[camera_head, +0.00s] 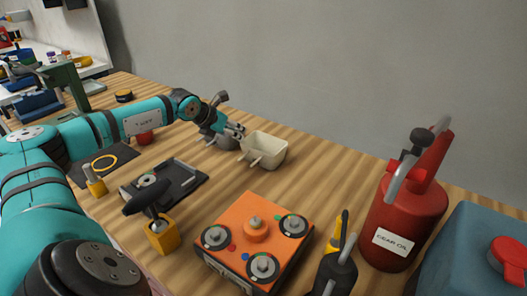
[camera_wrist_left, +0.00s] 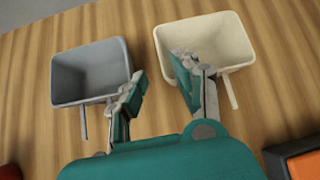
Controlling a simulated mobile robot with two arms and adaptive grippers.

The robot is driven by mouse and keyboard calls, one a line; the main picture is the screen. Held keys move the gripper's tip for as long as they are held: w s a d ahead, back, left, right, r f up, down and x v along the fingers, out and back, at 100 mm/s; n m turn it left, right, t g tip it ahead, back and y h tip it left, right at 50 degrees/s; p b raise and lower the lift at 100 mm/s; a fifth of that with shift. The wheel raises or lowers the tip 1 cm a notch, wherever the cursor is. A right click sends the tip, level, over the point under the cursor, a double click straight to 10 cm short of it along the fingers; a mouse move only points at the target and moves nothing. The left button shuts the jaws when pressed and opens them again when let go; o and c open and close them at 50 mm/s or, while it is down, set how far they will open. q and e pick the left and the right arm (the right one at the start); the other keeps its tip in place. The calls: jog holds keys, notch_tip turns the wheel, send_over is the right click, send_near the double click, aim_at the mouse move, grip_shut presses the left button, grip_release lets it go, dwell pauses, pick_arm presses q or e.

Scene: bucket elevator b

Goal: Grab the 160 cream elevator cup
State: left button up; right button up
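The cream cup (camera_head: 265,150) stands on the wooden bench, its open side up. In the left wrist view the cream cup (camera_wrist_left: 207,50) is at the upper right. My left gripper (camera_head: 237,131) is at the cup's left side in the head view. In the left wrist view the gripper (camera_wrist_left: 160,72) is open, with nothing held between its fingers. Its right finger overlaps the cream cup's near left part, and its left finger lies between the two cups. Whether a finger touches the cream cup cannot be told. My right gripper is not in view.
A grey cup (camera_wrist_left: 92,72) stands close left of the cream cup. An orange box with dials (camera_head: 255,238), a red gear oil can (camera_head: 405,215) and a black tray (camera_head: 170,182) are on the bench (camera_head: 320,175). A grey wall is behind.

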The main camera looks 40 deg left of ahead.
aim_at(248, 143)
pick_arm(q)
jog(key=p+x, duration=0.1)
jog(key=x, duration=0.8)
jog(key=shift+r, duration=0.1)
jog(key=shift+s, duration=0.1)
jog(key=shift+c, duration=0.3)
grip_shut()
